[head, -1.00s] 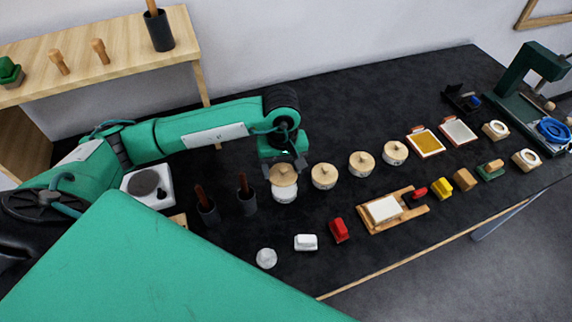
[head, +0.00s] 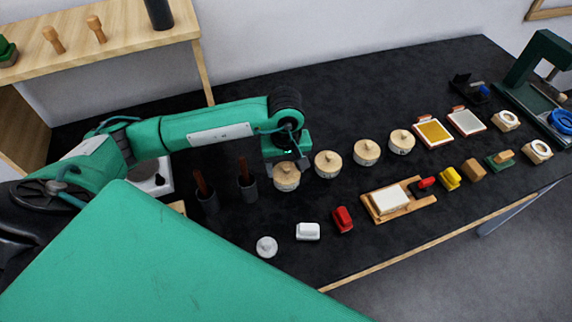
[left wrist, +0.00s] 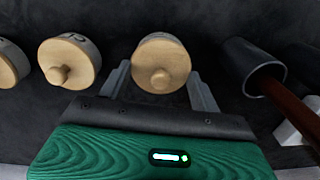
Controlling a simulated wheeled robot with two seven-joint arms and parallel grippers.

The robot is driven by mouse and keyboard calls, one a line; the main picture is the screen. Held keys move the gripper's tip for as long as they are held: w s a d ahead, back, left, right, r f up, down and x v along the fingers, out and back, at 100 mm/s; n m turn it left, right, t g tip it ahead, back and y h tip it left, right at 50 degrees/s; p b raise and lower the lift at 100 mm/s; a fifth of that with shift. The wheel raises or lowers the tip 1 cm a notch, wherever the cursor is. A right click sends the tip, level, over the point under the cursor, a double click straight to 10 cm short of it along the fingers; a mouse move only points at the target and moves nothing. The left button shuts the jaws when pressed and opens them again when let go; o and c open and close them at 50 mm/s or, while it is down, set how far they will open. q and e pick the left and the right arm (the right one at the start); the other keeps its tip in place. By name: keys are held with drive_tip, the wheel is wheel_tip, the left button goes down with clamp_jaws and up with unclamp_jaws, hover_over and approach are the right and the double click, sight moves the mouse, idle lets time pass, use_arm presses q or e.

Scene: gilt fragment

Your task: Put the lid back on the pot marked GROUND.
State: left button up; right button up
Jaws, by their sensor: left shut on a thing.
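The leftmost of several white pots (head: 287,186) stands at the left end of a row. Its round wooden lid (head: 286,170) has a small knob and lies on or just over its mouth; I cannot tell whether it is fully seated. My left gripper (head: 284,164) is shut on this lid. In the left wrist view the fingers (left wrist: 160,88) flank the lid (left wrist: 163,62), with the knob between them. Pot markings are too small or cut off to read, so I cannot confirm GROUND. My right gripper is not in view.
Lidded pots (head: 328,164) continue to the right. Two dark holders (head: 247,190) with brown handles stand close left of the gripper. A white block (head: 307,231), a red block (head: 343,219) and a wooden tray (head: 414,206) lie nearer the front edge. The black table behind the pots is clear.

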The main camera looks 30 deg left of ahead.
use_arm(q)
drive_tip(key=shift+b, duration=0.45)
idle(0.4)
drive_tip(key=shift+b, duration=0.45)
idle(0.6)
drive_tip(key=shift+f+b, duration=0.15)
drive_tip(key=shift+b, duration=0.3)
idle(0.3)
idle(0.7)
drive_tip(key=shift+b, duration=0.6)
idle(0.3)
drive_tip(key=o, duration=1.3)
drive_tip(key=shift+r+p, duration=1.15)
drive_tip(key=shift+r, duration=2.35)
